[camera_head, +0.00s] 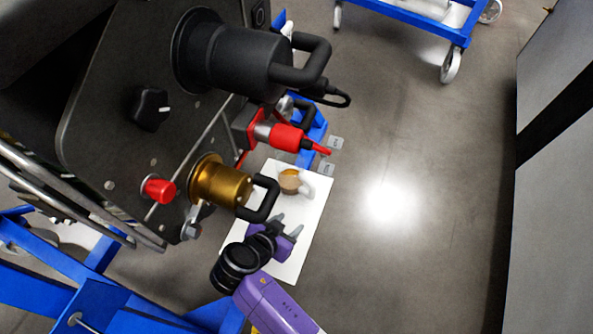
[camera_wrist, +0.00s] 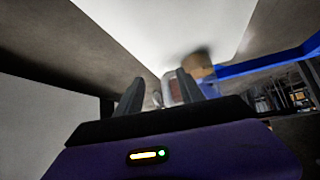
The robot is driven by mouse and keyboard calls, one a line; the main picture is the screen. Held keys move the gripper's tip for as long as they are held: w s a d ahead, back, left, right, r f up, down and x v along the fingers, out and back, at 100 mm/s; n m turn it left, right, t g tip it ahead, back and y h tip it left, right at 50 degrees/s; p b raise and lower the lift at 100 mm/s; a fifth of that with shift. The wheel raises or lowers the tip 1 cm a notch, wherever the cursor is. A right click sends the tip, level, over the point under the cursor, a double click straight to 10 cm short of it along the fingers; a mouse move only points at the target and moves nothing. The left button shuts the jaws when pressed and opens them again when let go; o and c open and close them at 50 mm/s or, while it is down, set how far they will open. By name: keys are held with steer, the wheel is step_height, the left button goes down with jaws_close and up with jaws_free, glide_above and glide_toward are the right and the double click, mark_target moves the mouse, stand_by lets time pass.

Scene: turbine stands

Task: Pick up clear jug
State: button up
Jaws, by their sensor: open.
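A small round vessel with a tan top or contents, which looks like the clear jug (camera_head: 290,181), stands on a white sheet (camera_head: 312,215) in the head view. A pale, handle-like shape shows at its right side. My gripper (camera_head: 287,225) is open over the same sheet, nearer to me than the jug and apart from it. In the wrist view a blurred tan and see-through shape, likely the jug (camera_wrist: 201,66), shows beyond and partly behind the right finger of my gripper (camera_wrist: 161,78). Nothing is visibly held.
A dark panel machine (camera_head: 110,100) on a blue frame stands left. Its brass cylinder with a black handle (camera_head: 225,187), red connector (camera_head: 285,137) and black cylinder (camera_head: 235,60) jut out close to the sheet. Open floor (camera_head: 420,150) lies right. A blue wheeled cart (camera_head: 420,25) stands at the back.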

mark_target(311, 191)
steer(key=w+d+b, duration=0.1)
steer(key=w+d, duration=0.1)
steer(key=w, duration=0.1)
steer(key=w+d, duration=0.1)
steer(key=w, duration=0.3)
steer(key=w+d+b, duration=0.1)
steer(key=w+d, duration=0.1)
steer(key=w, duration=0.1)
steer(key=shift+w+d+f+b, duration=0.1)
steer(key=shift+w+d+b, duration=0.05)
steer(key=shift+d+b, duration=0.15)
steer(key=shift+b+x, duration=1.1)
steer(key=shift+x, duration=1.45)
steer(key=shift+c, duration=0.3)
jaws_close()
